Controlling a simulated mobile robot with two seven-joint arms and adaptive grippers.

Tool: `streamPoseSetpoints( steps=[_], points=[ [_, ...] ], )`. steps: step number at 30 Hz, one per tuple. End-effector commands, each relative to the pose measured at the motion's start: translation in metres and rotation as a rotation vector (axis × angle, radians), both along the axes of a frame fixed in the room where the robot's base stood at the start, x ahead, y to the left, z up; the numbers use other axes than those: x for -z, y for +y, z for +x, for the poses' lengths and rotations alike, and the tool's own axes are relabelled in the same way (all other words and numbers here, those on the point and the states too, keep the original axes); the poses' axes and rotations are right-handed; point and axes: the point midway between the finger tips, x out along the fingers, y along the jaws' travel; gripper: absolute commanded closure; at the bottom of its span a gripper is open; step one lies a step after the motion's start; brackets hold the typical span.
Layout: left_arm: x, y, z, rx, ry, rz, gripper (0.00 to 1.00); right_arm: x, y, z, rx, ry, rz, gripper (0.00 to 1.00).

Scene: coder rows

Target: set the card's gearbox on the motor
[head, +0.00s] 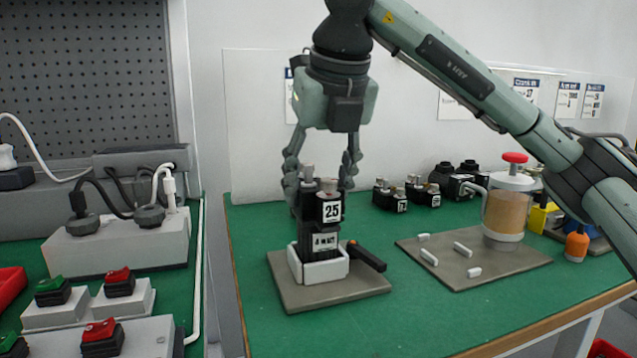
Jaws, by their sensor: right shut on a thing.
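My right gripper (322,188) comes down from above and is shut on a black gearbox (331,210) marked 25, with a metal shaft on top. The gearbox is upright, directly over a black motor (326,242) with a white label. The two look in contact, but I cannot tell whether the gearbox is fully seated. The motor stands in a white holder (325,270) on a grey plate (345,293). Other gearboxes (390,197) stand farther back. Printed cards (525,88) hang on the back wall, their text mostly too small to read. My left gripper is out of view.
A black bar with an orange end (366,256) lies right of the holder. A second grey plate (460,270) carries small white pieces and a red-topped jar (507,207). Boxes with red and green buttons (119,283) stand left. The green table front (430,315) is clear.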

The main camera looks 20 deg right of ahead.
Motion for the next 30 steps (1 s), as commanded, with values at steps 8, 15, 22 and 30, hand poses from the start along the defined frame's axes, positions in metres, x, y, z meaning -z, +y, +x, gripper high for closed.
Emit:
streamPoseSetpoints(
  steps=[8,15,22,30],
  points=[
    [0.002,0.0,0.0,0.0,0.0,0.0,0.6,0.002,0.0,0.0,0.0,-0.002,0.001,0.81],
    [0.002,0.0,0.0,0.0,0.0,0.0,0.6,0.001,0.0,0.0,0.0,-0.002,0.001,0.33],
    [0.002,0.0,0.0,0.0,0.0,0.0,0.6,0.002,0.0,0.0,0.0,-0.001,0.0,0.24],
    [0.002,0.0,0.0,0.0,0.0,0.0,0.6,-0.008,0.0,-0.004,-0.001,-0.002,-0.001,0.24]
  ],
)
